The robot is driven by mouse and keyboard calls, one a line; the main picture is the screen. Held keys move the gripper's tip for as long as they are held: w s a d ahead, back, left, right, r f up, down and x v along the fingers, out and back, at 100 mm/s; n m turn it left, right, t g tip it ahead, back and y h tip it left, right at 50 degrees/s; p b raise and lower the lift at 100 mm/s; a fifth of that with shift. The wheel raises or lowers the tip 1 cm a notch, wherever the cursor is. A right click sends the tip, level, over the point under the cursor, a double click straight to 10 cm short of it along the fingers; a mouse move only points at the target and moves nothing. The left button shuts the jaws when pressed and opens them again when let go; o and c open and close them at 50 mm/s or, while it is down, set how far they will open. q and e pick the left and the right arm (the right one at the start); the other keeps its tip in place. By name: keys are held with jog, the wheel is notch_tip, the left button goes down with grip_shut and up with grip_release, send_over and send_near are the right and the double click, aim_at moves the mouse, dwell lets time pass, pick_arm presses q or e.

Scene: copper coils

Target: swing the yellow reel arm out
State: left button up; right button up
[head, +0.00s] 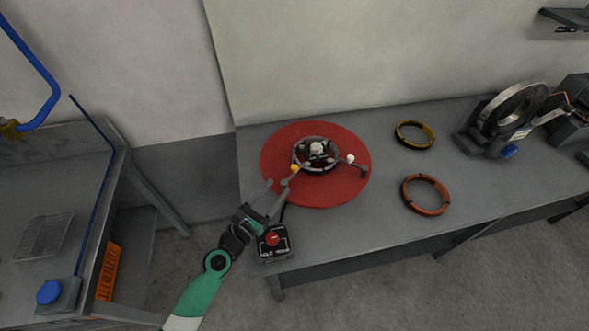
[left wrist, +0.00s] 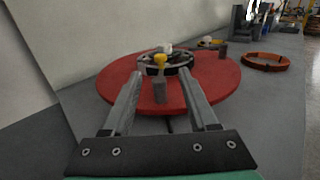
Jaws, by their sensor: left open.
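A black-and-grey reel (head: 316,154) stands on a round red turntable (head: 340,190) on the grey bench. The yellow-marked reel arm (head: 295,168) is on the reel's near-left side and also shows in the left wrist view (left wrist: 160,59). A small grey block (left wrist: 159,90) stands below the yellow part, in line with the gap between my fingers. My left gripper (head: 278,188) is open at the turntable's near-left edge, its fingers pointing toward the yellow arm. I cannot tell whether a finger touches it. My right gripper is not in view.
A white-marked arm (head: 351,159) is on the reel's right side. A box with a red button (head: 272,241) sits just below my left gripper. A yellow ring (head: 429,142) and a copper coil (head: 443,202) lie to the right. A machine (head: 490,125) stands farther right.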

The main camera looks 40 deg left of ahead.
aim_at(293, 168)
pick_arm(q)
jog(key=w, duration=0.3)
jog(key=w+a+b, duration=0.1)
jog(key=w, duration=0.2)
jog(key=w+b, duration=0.1)
jog(key=w, duration=0.3)
jog(key=shift+w+a, duration=0.1)
jog(key=shift+a, duration=0.05)
jog(key=shift+r, duration=0.1)
grip_shut()
dwell(0.8)
